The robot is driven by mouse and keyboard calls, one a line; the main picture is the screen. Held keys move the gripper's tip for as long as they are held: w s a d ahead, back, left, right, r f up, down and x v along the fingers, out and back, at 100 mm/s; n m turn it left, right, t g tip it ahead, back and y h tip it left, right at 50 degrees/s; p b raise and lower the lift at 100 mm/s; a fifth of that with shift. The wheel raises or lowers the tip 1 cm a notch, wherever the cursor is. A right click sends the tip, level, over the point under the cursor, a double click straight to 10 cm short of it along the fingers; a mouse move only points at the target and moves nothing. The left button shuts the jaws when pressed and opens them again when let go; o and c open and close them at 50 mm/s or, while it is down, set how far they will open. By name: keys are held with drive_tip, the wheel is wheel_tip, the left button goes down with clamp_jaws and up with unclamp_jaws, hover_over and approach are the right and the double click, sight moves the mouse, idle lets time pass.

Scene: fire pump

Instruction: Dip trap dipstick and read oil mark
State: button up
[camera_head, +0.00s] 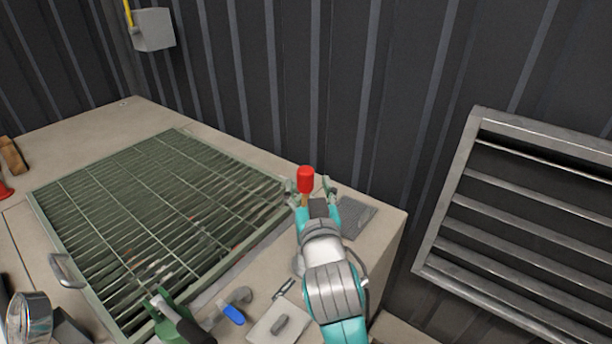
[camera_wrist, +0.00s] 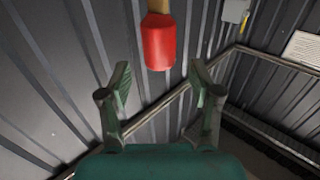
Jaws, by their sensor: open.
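A red grip (camera_head: 306,180) on a tan shaft stands upright at my gripper in the head view; it looks like the dipstick's handle, but its lower end is hidden. In the wrist view the red grip (camera_wrist: 158,42) hangs from the tan part at top centre, in line with the gap between my fingers. My gripper (camera_head: 311,188) is open, one finger to each side of the red grip. In the wrist view the open fingertips (camera_wrist: 160,74) appear apart from it. No oil mark or trap opening can be made out.
A green grating (camera_head: 160,215) covers much of the bench. A green tool (camera_head: 168,318), a blue-handled valve (camera_head: 233,313) and a pale plate (camera_head: 278,325) lie near its front. A grey mat (camera_head: 358,218) lies right of my gripper. A louvred frame (camera_head: 520,210) stands at right.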

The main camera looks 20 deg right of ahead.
drive_tip(key=s+a, duration=0.1)
drive_tip(key=s, duration=0.6)
drive_tip(key=shift+a, duration=0.15)
drive_tip(key=s+f+n+g+y, duration=0.1)
drive_tip(key=s+f+n+y, duration=0.1)
drive_tip(key=s+f, duration=0.65)
drive_tip(key=s+f+n+y, duration=0.1)
drive_tip(key=s+f, duration=0.5)
drive_tip(key=f, duration=0.5)
drive_tip(key=s+d+f+g, duration=0.1)
drive_tip(key=s+f, duration=0.1)
drive_tip(key=s, duration=0.9)
drive_tip(key=s+d+f, duration=0.1)
drive_tip(key=s+f, duration=0.1)
drive_tip(key=s, duration=1)
drive_tip(key=shift+d+f+m+g, duration=0.15)
drive_tip(key=shift+m+g, duration=0.25)
drive_tip(key=shift+s, duration=0.1)
idle(0.6)
